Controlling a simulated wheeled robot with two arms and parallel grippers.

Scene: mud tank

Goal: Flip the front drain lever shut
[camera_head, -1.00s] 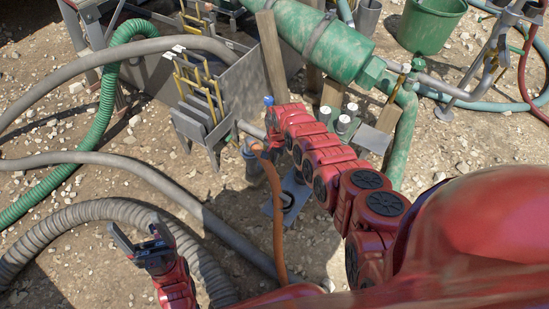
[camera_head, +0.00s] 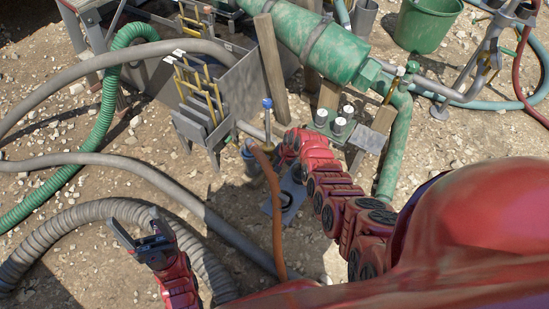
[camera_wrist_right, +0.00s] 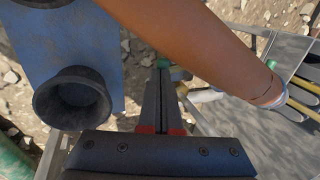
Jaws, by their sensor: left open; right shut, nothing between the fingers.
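A lever with a blue knob (camera_head: 267,103) stands upright on the short grey drain pipe (camera_head: 252,131) at the front of the metal tank. My right arm reaches down just right of the lever; its fingers are hidden in the head view. In the right wrist view, my right gripper (camera_wrist_right: 162,66) is shut and empty, pointing toward a pale pipe (camera_wrist_right: 205,95) and a small green part. I cannot make out the lever's knob there. My left gripper (camera_head: 131,222) is open and empty at the lower left, far from the lever.
An orange hose (camera_head: 275,210) rises in front of the drain and crosses close above my right fingers in the wrist view. A blue plate (camera_wrist_right: 35,45) with a black cup (camera_wrist_right: 72,98) lies beside them. A green cylinder (camera_head: 320,42) and grey hoses surround the tank (camera_head: 240,80).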

